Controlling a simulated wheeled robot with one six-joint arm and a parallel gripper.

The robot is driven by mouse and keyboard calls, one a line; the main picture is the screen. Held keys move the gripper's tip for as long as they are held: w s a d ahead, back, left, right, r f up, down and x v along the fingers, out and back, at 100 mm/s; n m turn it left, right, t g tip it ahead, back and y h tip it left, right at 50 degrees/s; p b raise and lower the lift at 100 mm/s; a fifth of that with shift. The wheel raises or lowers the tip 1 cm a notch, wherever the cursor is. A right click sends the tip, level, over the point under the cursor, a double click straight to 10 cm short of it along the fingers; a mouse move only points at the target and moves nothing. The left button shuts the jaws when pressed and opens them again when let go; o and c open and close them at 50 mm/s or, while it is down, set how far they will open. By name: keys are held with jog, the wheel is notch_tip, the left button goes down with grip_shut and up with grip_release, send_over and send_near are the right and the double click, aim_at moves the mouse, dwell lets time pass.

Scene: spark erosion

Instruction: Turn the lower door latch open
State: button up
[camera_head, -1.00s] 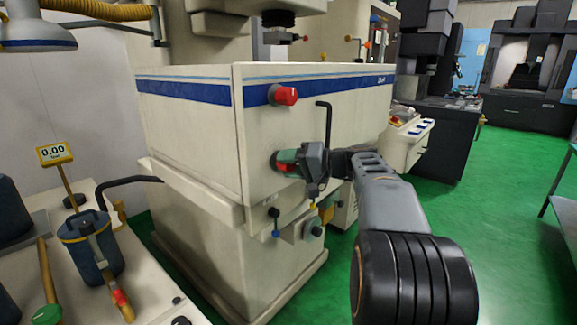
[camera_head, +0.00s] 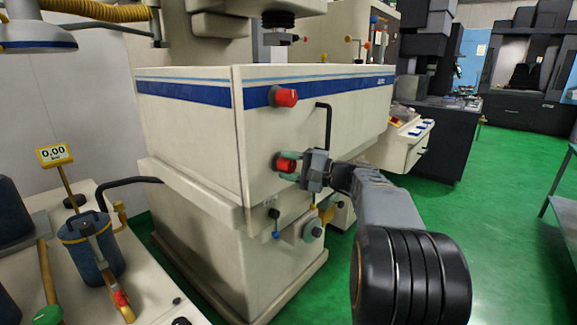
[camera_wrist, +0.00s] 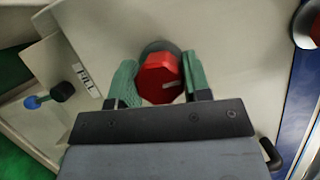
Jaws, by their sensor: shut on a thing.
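The lower door latch (camera_head: 284,162) is a red knob on the cream machine's front, below the upper red latch (camera_head: 286,97). My gripper (camera_head: 290,167) is shut on the lower latch. In the wrist view, the lower latch (camera_wrist: 161,78) sits between the green fingers of my gripper (camera_wrist: 159,84), one on each side. A pale mark on its red face runs nearly level, slightly tilted. The upper latch (camera_wrist: 309,27) shows at the top right corner of the wrist view, apart from my gripper.
A black door handle (camera_head: 325,126) stands out to the right of the latches. Below are a small blue-ended lever (camera_head: 275,224) and a round valve (camera_head: 313,230). A bench with a blue canister (camera_head: 90,248) stands at the left. Green floor is free at the right.

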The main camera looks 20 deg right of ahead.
dwell(0.5)
jog(key=o, duration=0.9)
jog(key=shift+o, duration=0.2)
jog(key=v, duration=1.4)
jog(key=shift+w+f, duration=0.1)
jog(key=shift+f, duration=0.05)
